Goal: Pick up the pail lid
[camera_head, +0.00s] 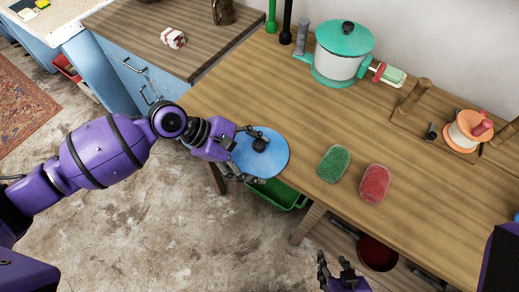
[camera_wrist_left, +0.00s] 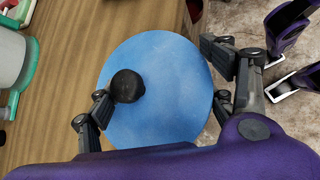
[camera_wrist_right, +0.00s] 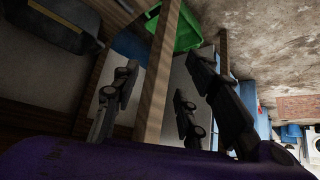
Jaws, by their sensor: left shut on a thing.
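The pail lid (camera_head: 275,160) is a flat blue disc with a black round knob (camera_head: 260,144), near the left edge of the wooden table. My left gripper (camera_head: 252,160) reaches it from the left and is shut on it. In the left wrist view the lid (camera_wrist_left: 165,75) fills the space between the fingers; one finger is by the knob (camera_wrist_left: 127,86) and another is at the rim. Whether the lid touches the table cannot be told. My right gripper (camera_head: 338,275) is open and empty in front of the table, with its fingers apart in the right wrist view (camera_wrist_right: 155,100).
A green sponge (camera_head: 333,163) and a red sponge (camera_head: 374,183) lie right of the lid. A white pot with a teal lid (camera_head: 343,52) stands at the back. A green crate (camera_head: 283,196) and a red bowl (camera_head: 377,254) are below the table. The middle tabletop is clear.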

